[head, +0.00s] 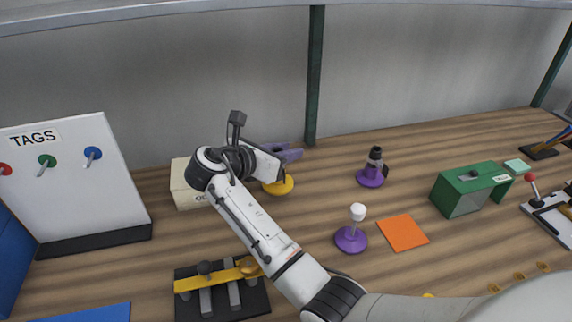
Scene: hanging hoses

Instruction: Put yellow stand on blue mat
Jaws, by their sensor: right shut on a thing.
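The yellow stand (280,187) is at the middle of the table, its round yellow base showing just below my right gripper (277,173). My right arm reaches in from the lower right, and its wrist bends back to the right over the stand. The right gripper is shut on the yellow stand; its fingertips and the stand's upper part are largely hidden by the wrist. I cannot tell whether the base touches the table. The blue mat (90,313) lies at the bottom left, cut off by the picture's edge. My left gripper is not in view.
A purple object (290,153) is close behind the gripper, and a cream box (184,194) is left of it. A black rack with a yellow bar (205,281) lies near the mat. Purple stands (350,240), an orange mat (403,233) and a green box (462,193) are to the right.

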